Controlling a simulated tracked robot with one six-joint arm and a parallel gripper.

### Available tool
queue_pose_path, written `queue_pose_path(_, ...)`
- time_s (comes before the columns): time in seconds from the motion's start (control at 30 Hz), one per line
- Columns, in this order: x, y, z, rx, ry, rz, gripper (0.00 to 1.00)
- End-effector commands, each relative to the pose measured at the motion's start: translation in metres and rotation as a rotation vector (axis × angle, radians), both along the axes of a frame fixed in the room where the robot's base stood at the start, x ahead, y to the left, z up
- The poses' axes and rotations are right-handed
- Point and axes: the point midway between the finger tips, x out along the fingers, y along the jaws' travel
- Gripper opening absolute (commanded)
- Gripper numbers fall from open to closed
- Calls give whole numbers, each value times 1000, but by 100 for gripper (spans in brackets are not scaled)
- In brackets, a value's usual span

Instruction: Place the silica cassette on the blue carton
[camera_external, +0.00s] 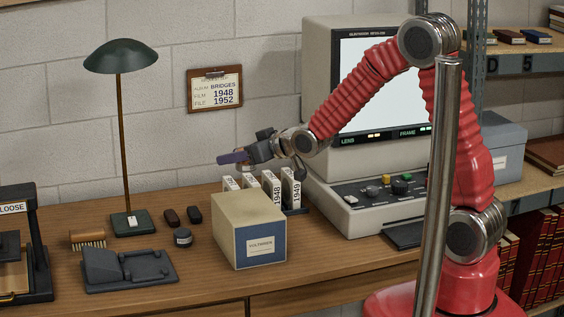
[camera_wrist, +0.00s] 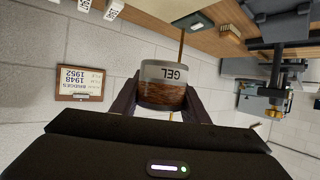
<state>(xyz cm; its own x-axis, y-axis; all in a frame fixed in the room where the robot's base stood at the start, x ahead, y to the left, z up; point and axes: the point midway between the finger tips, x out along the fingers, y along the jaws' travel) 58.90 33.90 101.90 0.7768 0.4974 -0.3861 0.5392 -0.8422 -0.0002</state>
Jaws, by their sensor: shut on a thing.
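The silica cassette (camera_wrist: 163,93) is a short round container with brown grains and a pale band reading "GEL". In the wrist view it sits between the two fingers of my gripper (camera_wrist: 160,104), which is shut on it. In the external view my gripper (camera_external: 236,159) is in the air, higher in the picture than the blue carton, pointing left; the cassette is mostly hidden there. The blue carton (camera_external: 261,246) stands on the desk with a blue, labelled front and a bare beige top. I cannot tell exactly how far the gripper is in front of or behind it.
White dated boxes (camera_external: 291,189) stand close behind the carton. A film reader (camera_external: 376,206) is to the right. A green lamp (camera_external: 121,57), a small dark jar (camera_external: 183,238), a brush (camera_external: 88,238) and a black device (camera_external: 128,271) are to the left.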

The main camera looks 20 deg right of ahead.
Motion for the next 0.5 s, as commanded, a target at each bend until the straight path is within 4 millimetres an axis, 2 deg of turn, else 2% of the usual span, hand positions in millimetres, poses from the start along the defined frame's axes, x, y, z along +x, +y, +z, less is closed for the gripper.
queue_pose_path(0.3, 1, 0, 0, 1, -2, -1, 18)
queue_pose_path(0.5, 0, 0, -23, -1, 1, -1, 18)
